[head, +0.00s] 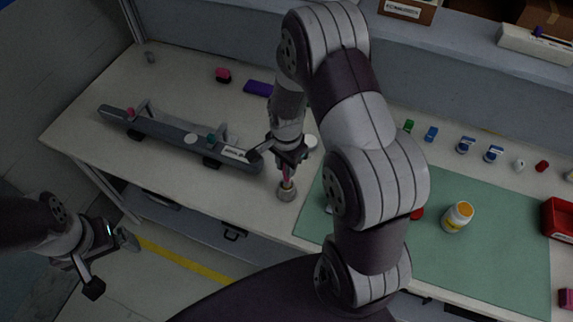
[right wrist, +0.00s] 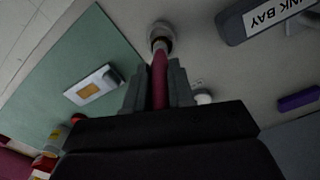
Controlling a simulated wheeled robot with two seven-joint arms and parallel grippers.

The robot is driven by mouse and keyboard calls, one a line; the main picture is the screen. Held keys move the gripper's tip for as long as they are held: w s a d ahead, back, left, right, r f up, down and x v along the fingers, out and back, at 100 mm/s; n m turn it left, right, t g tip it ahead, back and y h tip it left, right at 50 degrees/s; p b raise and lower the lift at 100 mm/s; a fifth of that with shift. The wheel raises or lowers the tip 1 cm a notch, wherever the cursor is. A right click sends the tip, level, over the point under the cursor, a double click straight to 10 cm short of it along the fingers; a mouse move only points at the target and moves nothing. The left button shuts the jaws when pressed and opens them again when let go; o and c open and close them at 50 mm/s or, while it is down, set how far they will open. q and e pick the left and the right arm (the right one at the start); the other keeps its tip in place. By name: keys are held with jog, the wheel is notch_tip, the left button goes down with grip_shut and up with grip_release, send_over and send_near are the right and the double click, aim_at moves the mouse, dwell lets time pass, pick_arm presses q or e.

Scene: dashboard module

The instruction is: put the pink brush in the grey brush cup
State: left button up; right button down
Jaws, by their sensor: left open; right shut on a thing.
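The pink brush (head: 286,173) is held upright in my right gripper (head: 287,160), which is shut on it. The grey brush cup (head: 286,194) stands on the table right below the brush. In the right wrist view the brush (right wrist: 159,78) runs from between the fingers (right wrist: 159,88) to the cup (right wrist: 166,44). Its far end overlaps the cup's mouth; how deep it sits is hard to tell. My left gripper (head: 109,265) is open and empty, off the table's front edge at the lower left.
A dark rail with a label (head: 170,137) lies left of the cup. A green mat (head: 480,262) lies to the right, with a white bottle with a yellow label (head: 457,217) on it. Small coloured items line the back. A red bin (head: 558,219) is at far right.

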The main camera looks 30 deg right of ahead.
jog(key=shift+f, duration=0.55)
jog(key=shift+w+d+f, duration=0.1)
jog(key=shift+w+f, duration=0.15)
jog(key=shift+f, duration=0.05)
jog(key=shift+s, duration=0.1)
jog(key=c, duration=1)
grip_release()
jog(key=shift+o, duration=0.2)
jog(key=shift+f, duration=0.1)
